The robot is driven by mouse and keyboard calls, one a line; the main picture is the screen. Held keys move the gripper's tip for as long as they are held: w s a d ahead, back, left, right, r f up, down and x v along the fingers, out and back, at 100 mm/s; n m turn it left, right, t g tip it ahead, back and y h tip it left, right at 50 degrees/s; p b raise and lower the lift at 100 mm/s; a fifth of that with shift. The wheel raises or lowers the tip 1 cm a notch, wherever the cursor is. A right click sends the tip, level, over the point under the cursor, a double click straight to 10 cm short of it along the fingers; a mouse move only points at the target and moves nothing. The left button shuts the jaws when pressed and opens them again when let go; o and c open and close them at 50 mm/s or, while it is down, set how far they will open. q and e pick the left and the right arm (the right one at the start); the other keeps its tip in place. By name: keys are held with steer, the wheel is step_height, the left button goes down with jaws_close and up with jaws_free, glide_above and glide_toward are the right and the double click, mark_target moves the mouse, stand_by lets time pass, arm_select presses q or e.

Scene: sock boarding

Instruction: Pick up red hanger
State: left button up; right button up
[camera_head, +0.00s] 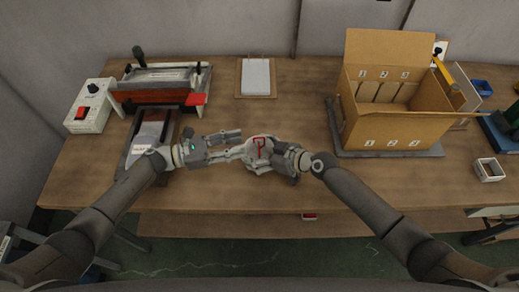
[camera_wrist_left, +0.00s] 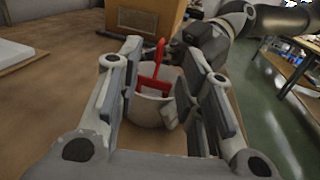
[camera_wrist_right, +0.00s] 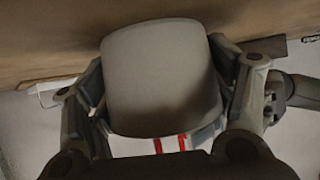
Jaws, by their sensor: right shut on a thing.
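A red hanger (camera_head: 260,142) sits in a white cup (camera_head: 250,160) above the front middle of the table. In the left wrist view the red hanger (camera_wrist_left: 158,62) sticks up out of the cup (camera_wrist_left: 146,108). My right gripper (camera_head: 280,156) is shut on the cup; in the right wrist view the pale cup (camera_wrist_right: 163,80) fills the space between the fingers, with red strips (camera_wrist_right: 170,145) below it. My left gripper (camera_head: 242,144) is open, its fingers pointing at the cup and hanger from the left. I cannot tell whether it touches them.
A cardboard box (camera_head: 400,115) stands open on a grey tray at the right. A press with a red handle (camera_head: 196,99) and a white control box (camera_head: 90,107) stand at the left. A paper pad (camera_head: 257,78) lies at the back. The table between is bare.

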arm_select(q)
steer(key=x, duration=0.6)
jaws_close()
